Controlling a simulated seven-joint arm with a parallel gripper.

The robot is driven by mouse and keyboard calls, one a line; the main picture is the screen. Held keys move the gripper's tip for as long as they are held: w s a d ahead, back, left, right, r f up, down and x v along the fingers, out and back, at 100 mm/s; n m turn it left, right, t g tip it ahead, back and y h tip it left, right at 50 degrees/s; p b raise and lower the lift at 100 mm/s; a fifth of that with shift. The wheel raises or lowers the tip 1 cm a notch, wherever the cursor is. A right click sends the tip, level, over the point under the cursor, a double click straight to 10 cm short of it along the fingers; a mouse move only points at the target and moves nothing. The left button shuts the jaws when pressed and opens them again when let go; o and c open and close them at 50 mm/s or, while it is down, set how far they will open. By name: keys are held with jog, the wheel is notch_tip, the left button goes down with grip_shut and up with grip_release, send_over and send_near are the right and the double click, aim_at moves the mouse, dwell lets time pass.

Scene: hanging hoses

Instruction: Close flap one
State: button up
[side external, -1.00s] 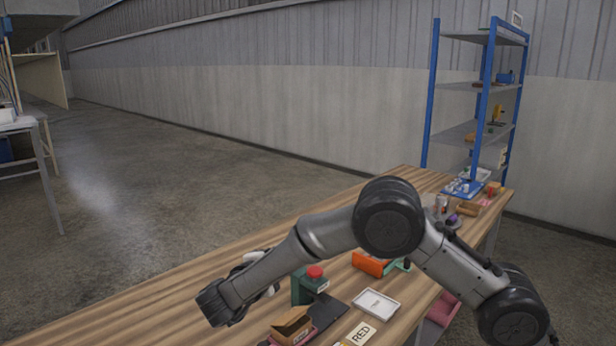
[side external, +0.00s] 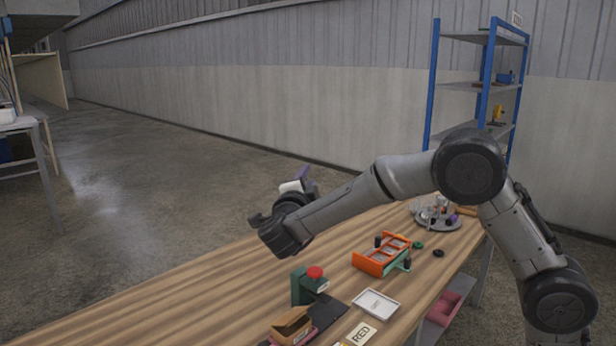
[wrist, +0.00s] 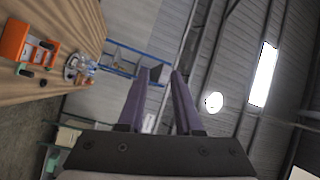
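A small brown cardboard box (side external: 291,326) stands at the table's near edge with a flap (side external: 290,316) raised at a tilt. I cannot tell which flap is flap one. My gripper (side external: 304,178) is high above the table, well away from the box, its fingers pointing upward. In the wrist view its two purple fingers (wrist: 160,73) stand apart with nothing between them. The box does not show in the wrist view.
A dark green stand with a red button (side external: 315,272) is just behind the box. A round grey tray (side external: 437,217) is farther back. The table's left side is clear.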

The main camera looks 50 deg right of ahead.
jog(key=shift+d+r, duration=0.2)
jog(key=shift+r, duration=0.2)
jog(key=g+y, duration=0.1)
jog(key=g, duration=0.4)
send_near(295, 318)
jog(key=x, duration=1.1)
grip_shut()
